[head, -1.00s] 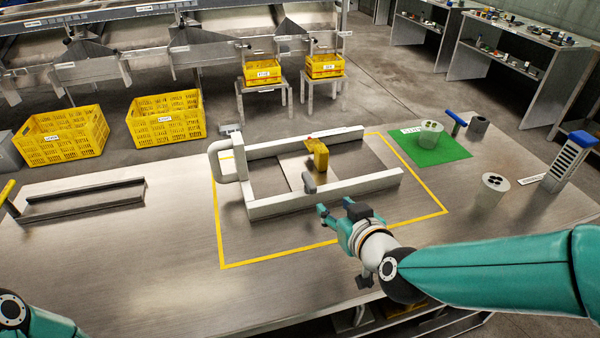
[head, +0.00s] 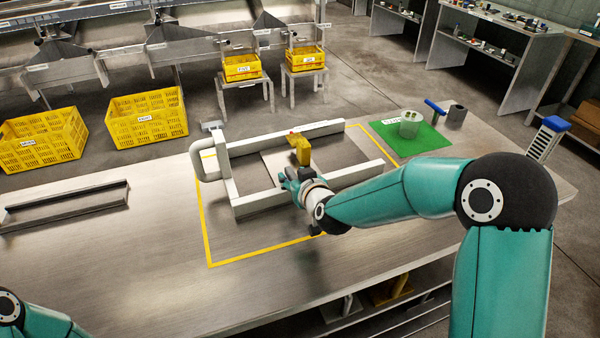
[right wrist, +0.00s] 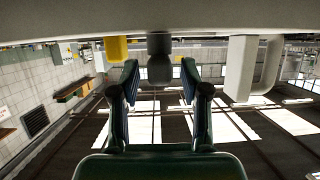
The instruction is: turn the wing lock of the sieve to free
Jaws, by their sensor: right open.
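The sieve is a pale rectangular frame (head: 257,205) with a loop handle at its left end, lying flat on the bench. It also shows upside down along the top of the right wrist view (right wrist: 240,68). The wing lock is a dark grey knob (right wrist: 159,60) under the frame's edge in the right wrist view; my gripper hides it in the head view. My right gripper (head: 290,178) is at the sieve's front rail, open. In the right wrist view its two fingers (right wrist: 160,75) stand either side of the lock, with no clear contact. My left gripper is out of view.
A yellow block (head: 302,151) stands inside the frame, just behind my right gripper. Yellow tape (head: 207,235) outlines the work area. The bench front left is bare.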

